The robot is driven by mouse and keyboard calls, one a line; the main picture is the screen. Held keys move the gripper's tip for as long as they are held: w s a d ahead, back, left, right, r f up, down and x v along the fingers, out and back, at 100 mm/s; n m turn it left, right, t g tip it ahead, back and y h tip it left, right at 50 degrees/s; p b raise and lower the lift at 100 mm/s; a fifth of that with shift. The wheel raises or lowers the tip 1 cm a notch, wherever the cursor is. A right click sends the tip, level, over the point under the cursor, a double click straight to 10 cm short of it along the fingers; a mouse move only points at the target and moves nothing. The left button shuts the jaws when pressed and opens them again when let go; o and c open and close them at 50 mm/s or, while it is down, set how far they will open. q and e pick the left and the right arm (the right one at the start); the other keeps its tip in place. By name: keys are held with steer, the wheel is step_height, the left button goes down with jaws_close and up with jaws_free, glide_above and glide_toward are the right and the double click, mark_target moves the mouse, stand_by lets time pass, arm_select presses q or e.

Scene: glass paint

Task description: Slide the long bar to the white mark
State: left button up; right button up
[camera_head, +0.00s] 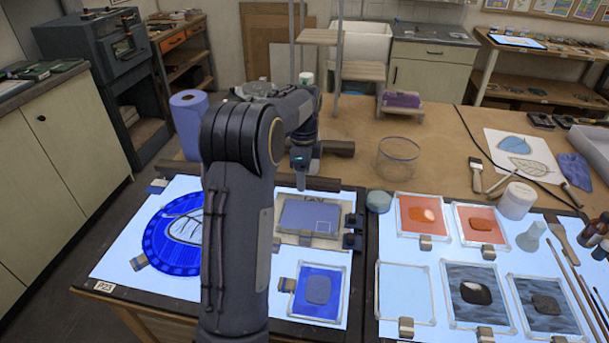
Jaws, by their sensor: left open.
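A long dark bar (325,184) lies along the back edge of the left light panel (115,262). My arm hides part of it. A shorter dark brown bar (338,148) lies on the table behind it. My left gripper (302,186) points down close to the long bar. It is open, though its fingers look narrow from here, and I cannot tell whether it touches the bar. My right gripper is out of view.
A round blue glass piece (172,240) and a blue framed pane (318,292) lie on the left panel. A blue-grey jar (378,201) and a clear glass bowl (398,157) stand nearby. The right panel holds several framed panes.

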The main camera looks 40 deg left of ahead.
arm_select(q)
steer(key=shift+f, duration=0.55)
steer(key=shift+c, duration=0.2)
steer(key=c, duration=1.2)
steer(key=shift+s+d, duration=0.15)
steer(key=shift+s, duration=0.25)
jaws_close()
steer(key=o, duration=1.2)
jaws_free()
steer(key=shift+o, duration=0.2)
steer(key=shift+r, duration=0.1)
